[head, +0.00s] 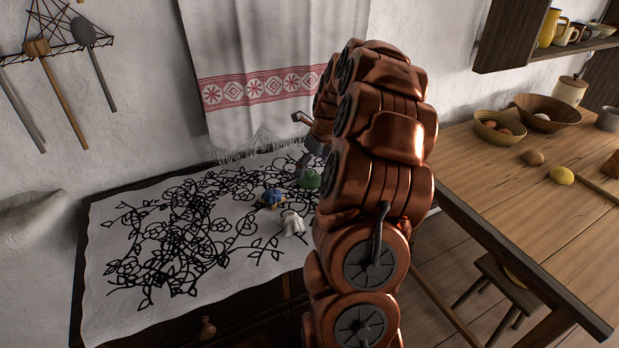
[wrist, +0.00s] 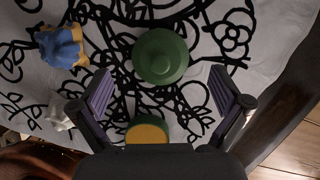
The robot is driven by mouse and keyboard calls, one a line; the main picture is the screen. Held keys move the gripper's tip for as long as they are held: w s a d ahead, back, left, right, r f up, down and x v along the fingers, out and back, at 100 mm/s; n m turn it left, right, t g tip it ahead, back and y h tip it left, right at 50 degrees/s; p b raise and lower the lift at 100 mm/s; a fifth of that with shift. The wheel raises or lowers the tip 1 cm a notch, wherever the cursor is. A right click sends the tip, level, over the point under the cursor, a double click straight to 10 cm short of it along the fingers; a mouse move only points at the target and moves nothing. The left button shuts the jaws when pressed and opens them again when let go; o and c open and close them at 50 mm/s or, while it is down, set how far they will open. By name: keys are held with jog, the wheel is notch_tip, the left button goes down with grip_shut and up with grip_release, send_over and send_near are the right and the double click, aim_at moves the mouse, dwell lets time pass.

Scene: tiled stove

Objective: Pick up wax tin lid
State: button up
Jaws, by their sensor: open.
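The wax tin lid, a round dark green disc with a raised centre (wrist: 160,57), lies on the patterned cloth in the wrist view. A green tin with yellow wax inside (wrist: 148,131) sits nearer my wrist, partly hidden by the gripper body. My gripper (wrist: 160,75) is open and empty, its two purple-padded fingers on either side of the lid's near edge, apart from it. In the head view a green thing (head: 309,180) shows beside my arm; I cannot tell whether it is lid or tin. My gripper (head: 306,140) there is mostly hidden behind my copper arm.
A blue and yellow object (head: 272,197) and a small white figure (head: 292,223) stand left of the green thing. The white cloth with black flowers (head: 110,300) is clear further left. A fringed towel (head: 270,90) hangs behind. A wooden table (head: 500,180) stands right.

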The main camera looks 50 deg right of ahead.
aim_at(310, 173)
jog(key=shift+p+x, duration=0.55)
jog(key=shift+x, duration=1.35)
jog(key=shift+s, duration=0.15)
jog(key=c, duration=1)
jog(key=shift+f, duration=0.1)
jog(key=shift+c, duration=1.4)
jog(key=shift+s, duration=0.1)
